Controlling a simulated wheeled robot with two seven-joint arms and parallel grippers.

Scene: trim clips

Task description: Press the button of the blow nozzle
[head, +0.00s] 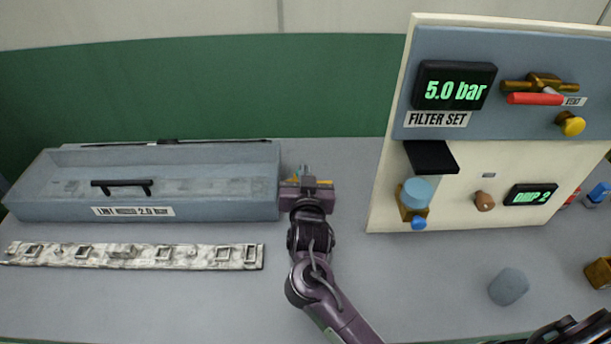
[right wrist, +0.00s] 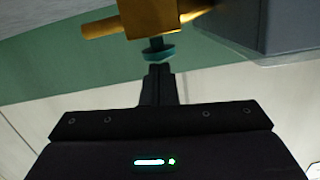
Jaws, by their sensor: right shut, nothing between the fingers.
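The blow nozzle (right wrist: 155,18) is a brass-coloured body at the top of the right wrist view, with a dark stem and a teal round button (right wrist: 158,52) facing my fingers. My right gripper (right wrist: 159,69) is shut and empty. Its fingertips are very close to the button, in line with it; I cannot tell whether they touch. In the head view my right gripper (head: 307,184) is just right of the grey tray, and it mostly hides the nozzle, with a bit of yellow (head: 324,183) showing beside it. My left gripper is not in view.
The grey tray (head: 215,205) with a black handle stands left of my right gripper, and a pale strip with square clips (head: 135,256) lies before it. A panel (head: 470,160) with displays and valves stands at right. A grey-blue knob (head: 508,286) is on the table.

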